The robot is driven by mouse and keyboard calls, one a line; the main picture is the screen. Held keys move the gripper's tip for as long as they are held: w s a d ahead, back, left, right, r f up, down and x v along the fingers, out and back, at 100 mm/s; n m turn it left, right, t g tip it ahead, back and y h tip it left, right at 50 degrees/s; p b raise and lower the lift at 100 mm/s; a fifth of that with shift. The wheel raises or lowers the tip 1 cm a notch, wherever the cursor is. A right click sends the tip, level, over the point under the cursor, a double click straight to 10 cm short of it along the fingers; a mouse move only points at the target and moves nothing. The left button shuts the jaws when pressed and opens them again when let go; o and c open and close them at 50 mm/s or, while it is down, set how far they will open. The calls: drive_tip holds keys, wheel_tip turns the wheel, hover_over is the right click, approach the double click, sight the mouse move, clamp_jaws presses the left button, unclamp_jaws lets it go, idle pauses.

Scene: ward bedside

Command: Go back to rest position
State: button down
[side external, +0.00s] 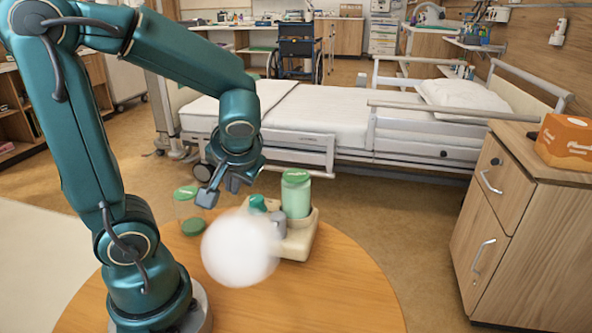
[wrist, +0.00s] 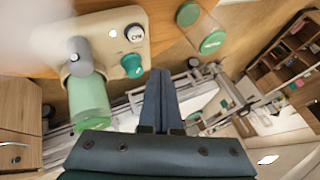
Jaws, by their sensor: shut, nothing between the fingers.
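My gripper (side external: 210,196) hangs above the round wooden table, shut and empty, to the left of a beige device (side external: 299,243). In the wrist view its fingers (wrist: 158,74) are together with nothing between them. The device carries an upright pale green container (side external: 296,197) with a green lid, a grey elbow-shaped part (wrist: 79,60) and a green knob (wrist: 132,65). A blurred white puff (side external: 240,248) hides the front of the device; a whitish blur also shows in the wrist view (wrist: 58,42).
A clear jar with a green lid (side external: 186,193) and a green disc (side external: 193,228) are on the table (side external: 330,300), left of the device. A bed (side external: 320,115) stands behind. A wooden cabinet (side external: 505,225) with an orange box (side external: 566,141) is at right. The table's front right is clear.

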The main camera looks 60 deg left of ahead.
drive_tip(key=shift+w+r, duration=0.1)
drive_tip(key=shift+r, duration=0.15)
drive_tip(key=d+r+m+t+h, duration=0.1)
drive_tip(key=d+m+t+h, duration=0.1)
drive_tip(key=d, duration=0.5)
drive_tip(key=s+d+r+m+t+h, duration=0.1)
drive_tip(key=d+m+t+h, duration=0.1)
drive_tip(key=d+m+h, duration=0.3)
drive_tip(key=d, duration=0.3)
drive_tip(key=shift+s+r, duration=0.3)
idle(0.7)
